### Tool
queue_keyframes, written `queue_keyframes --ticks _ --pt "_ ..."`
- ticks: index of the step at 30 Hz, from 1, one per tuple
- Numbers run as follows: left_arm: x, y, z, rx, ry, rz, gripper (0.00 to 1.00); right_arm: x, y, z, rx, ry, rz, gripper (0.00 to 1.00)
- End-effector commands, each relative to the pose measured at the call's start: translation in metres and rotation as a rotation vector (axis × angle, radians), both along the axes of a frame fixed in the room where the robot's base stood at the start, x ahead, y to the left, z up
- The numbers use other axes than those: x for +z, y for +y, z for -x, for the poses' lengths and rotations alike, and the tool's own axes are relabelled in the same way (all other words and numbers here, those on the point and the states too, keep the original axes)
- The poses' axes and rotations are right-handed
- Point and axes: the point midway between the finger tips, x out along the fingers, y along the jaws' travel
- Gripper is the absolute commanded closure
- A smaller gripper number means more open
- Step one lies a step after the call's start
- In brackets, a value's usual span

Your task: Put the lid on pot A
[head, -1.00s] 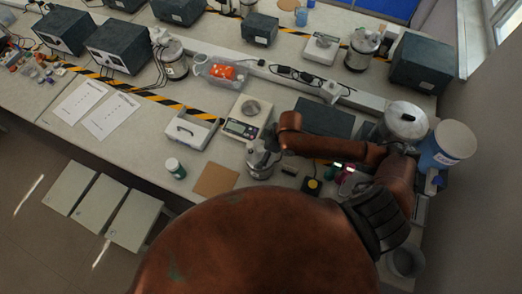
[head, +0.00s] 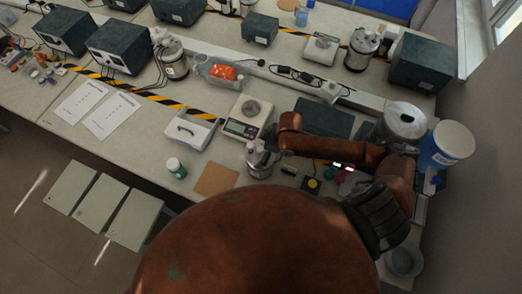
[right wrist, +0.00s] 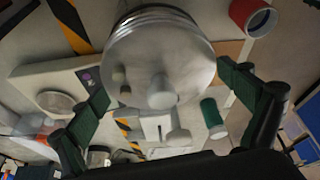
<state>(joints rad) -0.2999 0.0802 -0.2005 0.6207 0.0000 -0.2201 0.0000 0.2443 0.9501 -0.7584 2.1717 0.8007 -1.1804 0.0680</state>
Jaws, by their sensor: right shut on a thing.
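A round metal lid (right wrist: 162,55) with a central knob fills the middle of the right wrist view. My right gripper (right wrist: 165,85) has its green fingers at two opposite sides of the lid and is shut on it. In the head view my right gripper (head: 264,148) is at a shiny metal pot (head: 260,168) at the front of the bench. The gripper and lid hide the pot's mouth, so I cannot tell whether the lid is seated or just above it. No letter shows on the pot. My left gripper is not in view.
A scale (head: 240,129) stands behind the pot. A brown mat (head: 216,180), a green jar (head: 176,168) and a white handled box (head: 189,133) lie to the left. Another metal pot (head: 404,118) and a blue-and-white tub (head: 452,141) stand right, close to my arm.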

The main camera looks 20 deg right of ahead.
Motion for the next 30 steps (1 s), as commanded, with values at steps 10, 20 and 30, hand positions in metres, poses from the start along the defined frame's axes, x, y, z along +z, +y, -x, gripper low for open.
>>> queue_keyframes --ticks 10,20,30 --pt "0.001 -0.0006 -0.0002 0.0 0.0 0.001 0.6 -0.0001 0.0003 -0.0002 0.0 -0.001 -0.001 0.35" --pt "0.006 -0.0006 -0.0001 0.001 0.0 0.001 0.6 -0.005 0.0003 -0.0001 0.001 -0.001 0.001 0.35" --pt "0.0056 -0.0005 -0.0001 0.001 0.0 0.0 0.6 -0.0055 0.0004 -0.0002 0.001 -0.002 0.0 0.35"
